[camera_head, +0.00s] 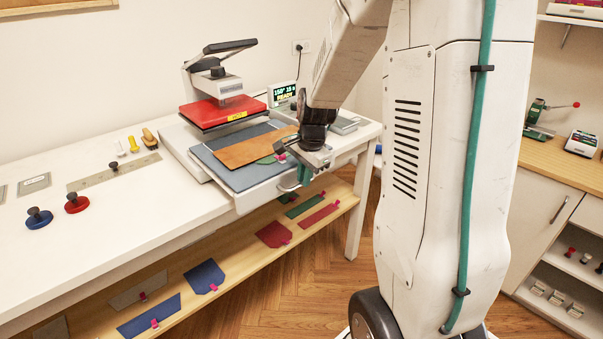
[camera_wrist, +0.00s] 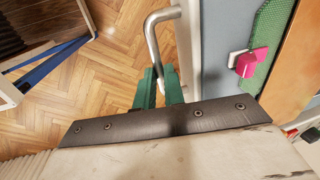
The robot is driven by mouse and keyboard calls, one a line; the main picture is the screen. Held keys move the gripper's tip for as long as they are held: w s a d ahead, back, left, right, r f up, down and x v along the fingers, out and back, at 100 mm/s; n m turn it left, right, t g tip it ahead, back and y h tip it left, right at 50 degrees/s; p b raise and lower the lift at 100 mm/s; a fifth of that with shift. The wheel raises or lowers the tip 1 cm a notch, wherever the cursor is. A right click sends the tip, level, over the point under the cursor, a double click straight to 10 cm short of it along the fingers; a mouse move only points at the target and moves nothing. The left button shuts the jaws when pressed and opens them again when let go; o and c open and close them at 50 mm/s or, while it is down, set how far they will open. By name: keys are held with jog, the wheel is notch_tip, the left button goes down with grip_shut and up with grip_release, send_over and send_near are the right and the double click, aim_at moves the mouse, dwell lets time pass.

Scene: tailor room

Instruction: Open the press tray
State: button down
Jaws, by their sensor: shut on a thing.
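The press (camera_head: 213,105) stands on the white table with its red plate, marked HOT, raised on its arm. The press tray (camera_head: 241,198) sticks out past the table's front edge, forward of the red plate. It carries a blue-grey pad (camera_head: 212,163), a brown board (camera_head: 240,152) and a green piece with a pink clip, which also shows in the wrist view (camera_wrist: 266,45). My gripper (camera_head: 304,174) is at the tray's front. In the wrist view its green fingers (camera_wrist: 160,92) are shut on the metal tray handle (camera_wrist: 152,38).
A blue knob weight (camera_head: 39,219) and a red one (camera_head: 76,204) stand on the table at left. A lit display (camera_head: 284,94) stands behind the tray. A wooden shelf (camera_head: 235,262) below holds coloured cloth pieces. The wooden floor (camera_head: 335,240) before the table is open.

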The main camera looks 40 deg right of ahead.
jog(key=shift+s, duration=1.45)
jog(key=c, duration=1.5)
grip_release()
jog(key=shift+r, duration=0.1)
jog(key=r, duration=0.2)
jog(key=s+r, duration=0.1)
jog(key=r, duration=0.4)
jog(key=shift+s+d+r, duration=0.1)
jog(key=shift+s+r, duration=0.1)
jog(key=shift+r, duration=0.05)
